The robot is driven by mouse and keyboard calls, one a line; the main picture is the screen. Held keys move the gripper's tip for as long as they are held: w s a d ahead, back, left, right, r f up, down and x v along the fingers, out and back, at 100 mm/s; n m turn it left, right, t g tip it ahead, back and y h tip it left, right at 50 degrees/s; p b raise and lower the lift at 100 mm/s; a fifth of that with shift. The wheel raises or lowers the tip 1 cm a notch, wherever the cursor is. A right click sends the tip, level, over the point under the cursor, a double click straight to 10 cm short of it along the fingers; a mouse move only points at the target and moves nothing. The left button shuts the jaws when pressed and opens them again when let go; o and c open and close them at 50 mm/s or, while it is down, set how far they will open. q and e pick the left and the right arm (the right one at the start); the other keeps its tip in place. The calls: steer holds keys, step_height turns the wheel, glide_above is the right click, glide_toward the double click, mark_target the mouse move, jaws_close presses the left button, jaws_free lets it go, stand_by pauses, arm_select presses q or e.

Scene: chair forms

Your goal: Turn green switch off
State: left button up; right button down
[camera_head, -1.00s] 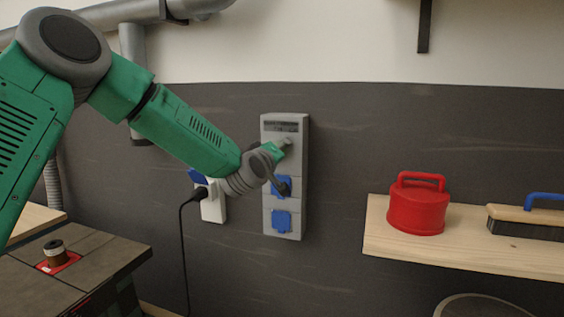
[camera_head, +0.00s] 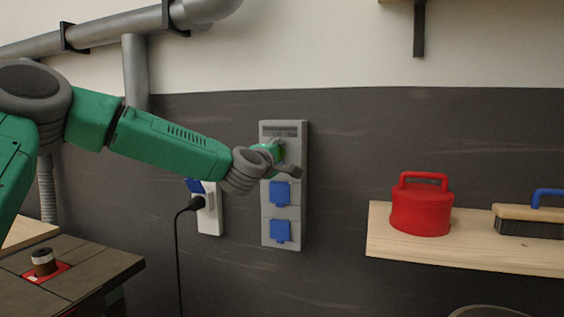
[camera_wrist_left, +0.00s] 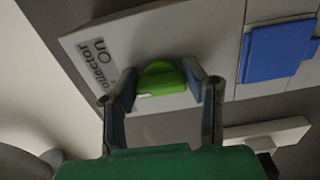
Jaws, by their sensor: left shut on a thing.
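The green switch (camera_wrist_left: 162,80) is a rounded knob on a grey wall box (camera_head: 304,190), below a label that reads "On" in the left wrist view. My left gripper (camera_wrist_left: 166,95) has its two fingers on either side of the knob and is shut on it. In the head view, the left gripper (camera_head: 279,155) is at the upper part of the box and largely covers the switch. The right gripper is not in view.
Two blue socket covers (camera_head: 280,231) are on the box below the gripper. A white socket (camera_head: 210,218) with a black plug and hanging cable is to the left. A shelf (camera_head: 470,254) at right holds a red lidded container (camera_head: 421,209) and a brush (camera_head: 530,222).

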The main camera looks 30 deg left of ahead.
arm_select(q)
steer(key=shift+s+a+f, duration=0.1)
steer(key=shift+a+f, duration=0.05)
steer(key=shift+f, duration=0.2)
steer(key=o, duration=1)
steer(key=shift+o, duration=0.8)
steer(key=shift+s+a+r, duration=0.15)
steer(key=shift+s+a, duration=0.05)
steer(key=shift+s, duration=0.1)
steer(key=shift+w+a, duration=0.1)
steer(key=shift+a, duration=0.1)
steer(key=v, duration=1.2)
steer(key=shift+d, duration=0.15)
